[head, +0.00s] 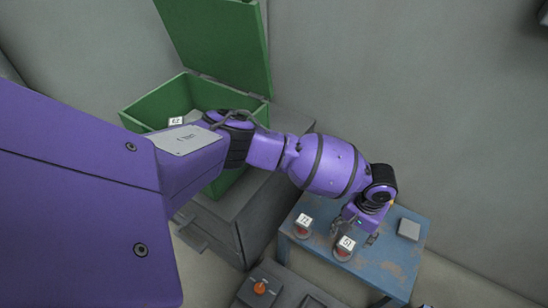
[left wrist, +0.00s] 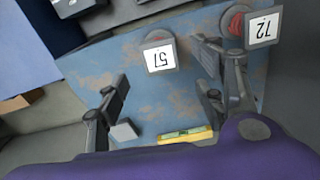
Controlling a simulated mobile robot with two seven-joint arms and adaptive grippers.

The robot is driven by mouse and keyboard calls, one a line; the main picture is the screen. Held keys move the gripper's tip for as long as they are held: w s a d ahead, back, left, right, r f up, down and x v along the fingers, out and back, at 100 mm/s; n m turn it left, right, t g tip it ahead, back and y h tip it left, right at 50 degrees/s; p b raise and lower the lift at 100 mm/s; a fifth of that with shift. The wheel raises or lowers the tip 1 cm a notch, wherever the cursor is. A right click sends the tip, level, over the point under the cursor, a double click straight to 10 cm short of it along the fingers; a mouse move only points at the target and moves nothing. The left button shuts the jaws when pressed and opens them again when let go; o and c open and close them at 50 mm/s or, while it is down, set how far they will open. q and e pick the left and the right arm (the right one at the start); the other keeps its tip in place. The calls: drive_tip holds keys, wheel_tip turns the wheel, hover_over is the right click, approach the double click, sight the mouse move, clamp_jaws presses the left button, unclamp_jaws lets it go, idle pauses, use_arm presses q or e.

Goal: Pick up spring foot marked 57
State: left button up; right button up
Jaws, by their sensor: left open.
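The spring foot marked 57 (head: 345,250) stands on the worn blue table; its white tag faces up. In the left wrist view the same foot (left wrist: 160,56) shows its tag upside down, ahead of the fingers. My left gripper (head: 358,229) is just above and beside it in the head view. In the wrist view its two fingers (left wrist: 165,92) are spread wide, with nothing between their tips. A similar foot marked 72 (head: 304,224) stands to the left, and in the wrist view (left wrist: 262,29) it is beyond the right finger. My right gripper is not in view.
A grey block (head: 409,230) lies on the blue table (head: 390,270). A yellow-edged object (left wrist: 186,135) shows low in the wrist view. An open green box (head: 150,98) stands on a grey cabinet at the left. A grey unit with an orange knob (head: 260,288) is in front.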

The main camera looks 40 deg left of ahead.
sight(348, 243)
use_arm(q)
wheel_tip(348, 243, down, 7)
drive_tip(key=b, duration=0.3)
drive_tip(key=shift+s, duration=0.15)
drive_tip(key=shift+f, duration=0.35)
drive_tip(key=shift+r, duration=0.1)
drive_tip(key=c, duration=1.6)
